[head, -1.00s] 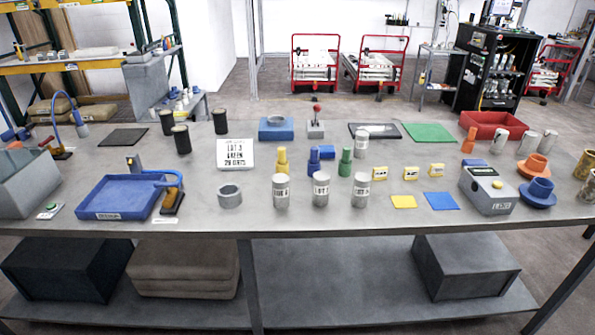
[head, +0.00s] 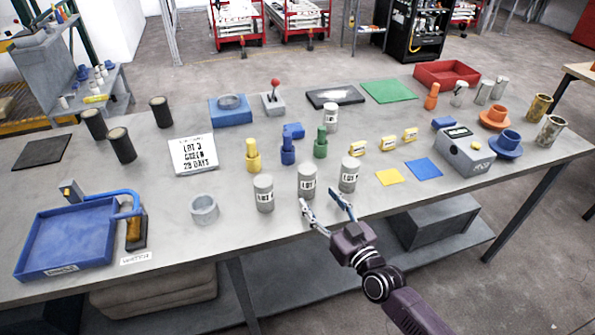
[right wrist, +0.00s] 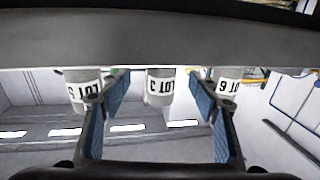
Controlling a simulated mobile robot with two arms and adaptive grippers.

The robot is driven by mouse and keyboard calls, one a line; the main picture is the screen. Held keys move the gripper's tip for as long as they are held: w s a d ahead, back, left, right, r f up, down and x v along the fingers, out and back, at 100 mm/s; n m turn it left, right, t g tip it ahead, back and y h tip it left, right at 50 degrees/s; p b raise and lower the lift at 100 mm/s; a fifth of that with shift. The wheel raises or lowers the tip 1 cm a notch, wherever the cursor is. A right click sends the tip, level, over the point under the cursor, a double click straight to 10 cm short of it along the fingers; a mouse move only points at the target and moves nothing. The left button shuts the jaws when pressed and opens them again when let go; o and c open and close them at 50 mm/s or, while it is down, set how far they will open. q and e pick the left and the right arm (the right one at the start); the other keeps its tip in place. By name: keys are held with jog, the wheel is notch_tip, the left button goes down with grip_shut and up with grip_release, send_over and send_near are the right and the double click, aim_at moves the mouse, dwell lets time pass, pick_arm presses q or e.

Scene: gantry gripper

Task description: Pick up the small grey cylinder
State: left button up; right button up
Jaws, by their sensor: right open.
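Three grey cylinders with white LOT labels stand upright in a row near the table's front edge: the left one (head: 264,193), the middle one (head: 307,181) and the right one (head: 349,175). Another grey labelled cylinder (head: 331,118) stands farther back. I cannot tell which one the task means. My right gripper (head: 320,198) is open and empty at the front edge, in front of the middle and right cylinders. In the right wrist view, a labelled cylinder (right wrist: 160,86) shows between the open fingers (right wrist: 166,100), beyond their tips. My left gripper is not in view.
Yellow, blue and green pegs (head: 320,143) stand behind the row. A grey ring (head: 204,209) and a blue tray (head: 65,240) are to the left. A grey box (head: 466,155) and several more cylinders (head: 484,92) are at the right.

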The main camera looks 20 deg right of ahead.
aim_at(311, 188)
jog(key=shift+w+a+r, duration=0.15)
jog(key=shift+w, duration=0.15)
jog(key=shift+w+a+r, duration=0.15)
jog(key=shift+w+r, duration=0.05)
jog(key=p+x, duration=0.1)
jog(key=x, duration=0.2)
jog(key=shift+w+r, duration=0.2)
jog(key=shift+w, duration=0.05)
jog(key=shift+x, duration=1)
jog(key=shift+w+f, duration=0.15)
jog(key=shift+w, duration=0.1)
jog(key=c, duration=1)
grip_shut()
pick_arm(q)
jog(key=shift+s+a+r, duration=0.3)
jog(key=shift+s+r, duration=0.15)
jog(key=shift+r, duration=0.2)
